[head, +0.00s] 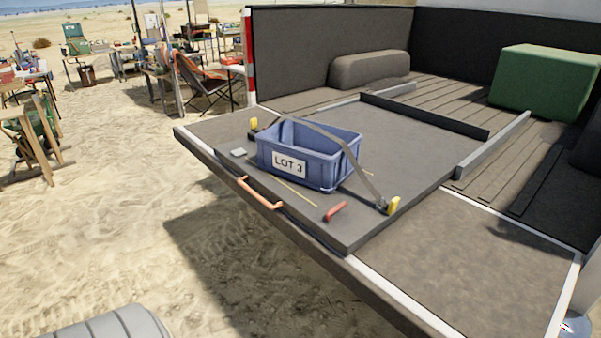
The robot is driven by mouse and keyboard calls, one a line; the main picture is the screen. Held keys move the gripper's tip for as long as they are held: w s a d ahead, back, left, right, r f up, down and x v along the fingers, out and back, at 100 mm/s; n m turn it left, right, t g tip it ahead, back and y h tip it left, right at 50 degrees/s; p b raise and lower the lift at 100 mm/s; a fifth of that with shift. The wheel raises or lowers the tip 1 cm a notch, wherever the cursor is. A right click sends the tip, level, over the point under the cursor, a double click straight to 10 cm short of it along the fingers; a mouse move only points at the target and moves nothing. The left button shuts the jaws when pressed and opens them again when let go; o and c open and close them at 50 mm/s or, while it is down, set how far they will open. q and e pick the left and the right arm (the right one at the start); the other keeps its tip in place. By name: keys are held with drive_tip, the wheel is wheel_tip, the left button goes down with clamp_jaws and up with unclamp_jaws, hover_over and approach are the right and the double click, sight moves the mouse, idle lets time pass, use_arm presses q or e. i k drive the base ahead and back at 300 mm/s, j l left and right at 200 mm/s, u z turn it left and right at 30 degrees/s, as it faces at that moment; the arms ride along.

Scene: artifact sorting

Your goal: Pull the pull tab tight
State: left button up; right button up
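A blue bin (340,174) labelled "LOT 3" stands upright on a dark grey sliding board (400,130) on the truck tailgate. A grey strap (366,181) crosses over the bin from a yellow fitting (253,123) at its back left to a yellow fitting (393,205) at its front right. A short red handle-like piece (335,211) lies on the board near its front edge, and a small grey piece (238,152) lies left of the bin. I cannot tell which piece is the pull tab. Neither gripper is in view.
An orange handle (260,193) is on the board's front edge. A green box (545,82) stands in the truck bed at the back right. The tailgate (470,255) right of the board is clear. Stalls and a folding chair (205,80) stand on sand behind left.

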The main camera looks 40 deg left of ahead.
sight(254, 126)
drive_tip(key=u, duration=1.7)
